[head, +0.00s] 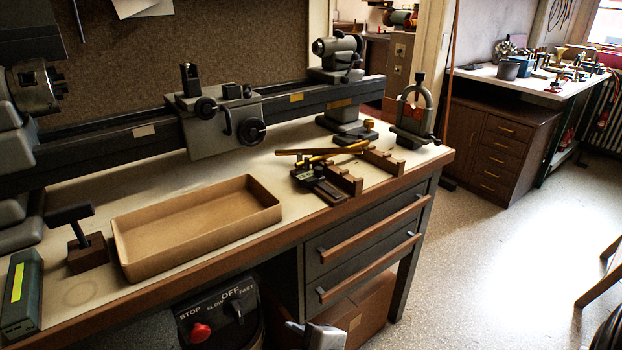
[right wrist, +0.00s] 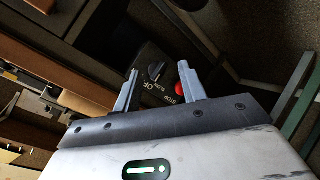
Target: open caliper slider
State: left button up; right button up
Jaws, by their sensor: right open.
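A dark tool with a flat bar and a block on it (head: 318,183), which looks like the caliper, lies on the workbench near the front edge, beside wooden blocks. It is too small to tell how its slider stands. In the right wrist view my right gripper (right wrist: 158,85) is open and empty, its two grey fingers apart. It faces the bench front near the control panel (right wrist: 155,60). A pale grey part at the bottom of the head view appears to be this gripper, below the bench top and well short of the caliper. My left gripper is not in view.
Brass tubes (head: 322,153) lie beside notched wooden blocks (head: 383,161) behind the caliper. A tan tray (head: 135,262) is to the left. The lathe bed (head: 150,131) runs along the back. The drawer handles (head: 370,235) and control panel (head: 215,315) stick out in front.

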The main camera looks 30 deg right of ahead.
jog(key=w+d+r+n+t+h+b, duration=0.2)
jog(key=w+d+r+n+h+b, duration=0.25)
jog(key=n, duration=0.45)
jog(key=n+t+h+b, duration=0.2)
jog(key=n+h, duration=0.4)
jog(key=n, duration=0.3)
send_near(319, 171)
jog(key=b+x, duration=0.2)
jog(key=x, duration=0.5)
jog(key=shift+w+d, duration=0.15)
jog(key=shift+w, duration=0.2)
jog(key=shift+w+d, duration=0.25)
jog(key=shift+w, duration=0.15)
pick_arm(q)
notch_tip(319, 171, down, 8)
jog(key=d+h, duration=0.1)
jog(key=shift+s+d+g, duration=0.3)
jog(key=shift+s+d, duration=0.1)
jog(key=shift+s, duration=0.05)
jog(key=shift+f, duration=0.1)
